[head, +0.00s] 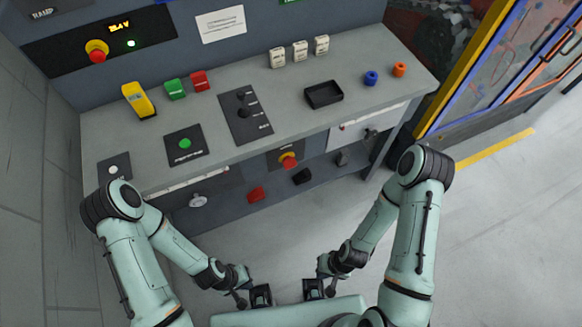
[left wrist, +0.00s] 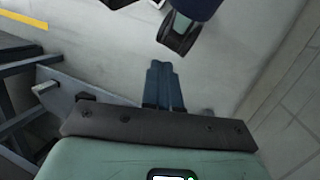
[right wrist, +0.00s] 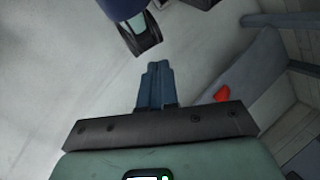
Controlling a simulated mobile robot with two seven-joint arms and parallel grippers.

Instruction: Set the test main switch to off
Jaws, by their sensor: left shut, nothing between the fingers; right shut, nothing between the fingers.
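A red knob on a yellow plate (head: 288,160) sits on a dark panel on the bench's front face; it looks like a main switch, but its label and position are too small to read. Grey rotary handles are on the front face at left (head: 197,201) and right (head: 370,133). My left gripper (head: 262,295) and right gripper (head: 313,289) are low in front of me, well apart from the bench. In the left wrist view the blue fingers (left wrist: 165,80) are together and empty. In the right wrist view the fingers (right wrist: 156,80) are likewise together and empty.
The bench top (head: 215,150) carries a yellow device (head: 139,100), green (head: 175,89) and red blocks (head: 200,81), a black tray (head: 323,95) and rings. A red mushroom button (head: 97,50) is on the back panel.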

